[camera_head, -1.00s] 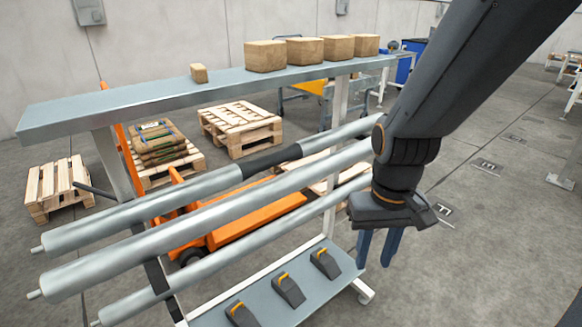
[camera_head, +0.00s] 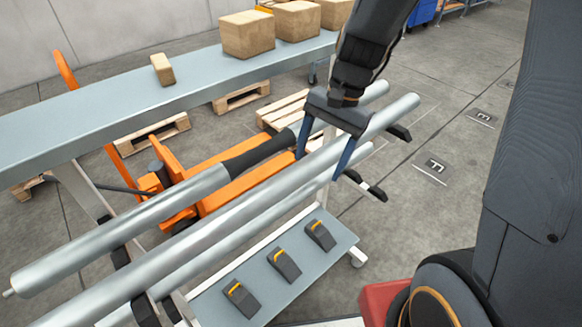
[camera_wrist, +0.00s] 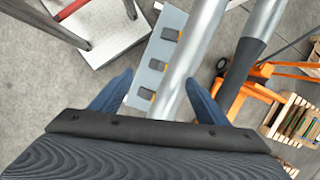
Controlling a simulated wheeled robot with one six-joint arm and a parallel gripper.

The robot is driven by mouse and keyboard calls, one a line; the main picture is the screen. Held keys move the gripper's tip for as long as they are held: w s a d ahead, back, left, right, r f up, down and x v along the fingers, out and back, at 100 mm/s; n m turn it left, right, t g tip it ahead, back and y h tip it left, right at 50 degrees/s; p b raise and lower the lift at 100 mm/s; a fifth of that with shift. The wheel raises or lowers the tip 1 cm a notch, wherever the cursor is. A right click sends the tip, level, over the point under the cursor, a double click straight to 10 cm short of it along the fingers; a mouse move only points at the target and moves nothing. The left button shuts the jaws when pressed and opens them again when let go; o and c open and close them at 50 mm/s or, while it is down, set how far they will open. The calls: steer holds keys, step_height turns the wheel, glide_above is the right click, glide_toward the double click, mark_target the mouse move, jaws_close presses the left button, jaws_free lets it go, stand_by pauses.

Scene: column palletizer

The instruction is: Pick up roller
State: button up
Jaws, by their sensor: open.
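Three long silver rollers lie side by side on the rack, slanting across the head view. The far roller (camera_head: 120,228) has a black sleeve, which also shows in the wrist view (camera_wrist: 242,65). The middle roller (camera_head: 230,207) is plain silver and appears thicker than the near, lower roller (camera_head: 250,222). My gripper (camera_head: 320,168) is open and empty, pointing down over the right part of the rollers. Its blue fingers appear to straddle the middle roller. In the wrist view that roller (camera_wrist: 192,50) runs between the fingers, closer to the right one. Contact cannot be told.
A grey shelf (camera_head: 80,120) with several cardboard boxes (camera_head: 248,34) runs behind the rollers. A lower tray (camera_head: 315,262) carries three black wedge-shaped pieces. An orange pallet jack (camera_head: 180,170) and wooden pallets stand behind. Open floor lies to the right.

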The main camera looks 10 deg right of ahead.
mark_target(295, 169)
steer(key=w+a+m, duration=0.1)
steer(key=w+a+r+m+y+p, duration=0.1)
steer(key=shift+a+g, duration=0.3)
steer(key=shift+w+a+m, duration=0.15)
steer(key=shift+a+m, duration=0.2)
steer(key=shift+m, duration=0.05)
steer(key=shift+x, duration=1.2)
steer(key=shift+w+p+x, duration=0.2)
steer(key=shift+p+x, duration=0.3)
steer(key=shift+x, duration=0.8)
steer(key=shift+w+p+x, duration=0.15)
steer(key=shift+p+x, duration=0.35)
steer(key=shift+x, duration=0.8)
steer(key=shift+s, duration=0.15)
jaws_close()
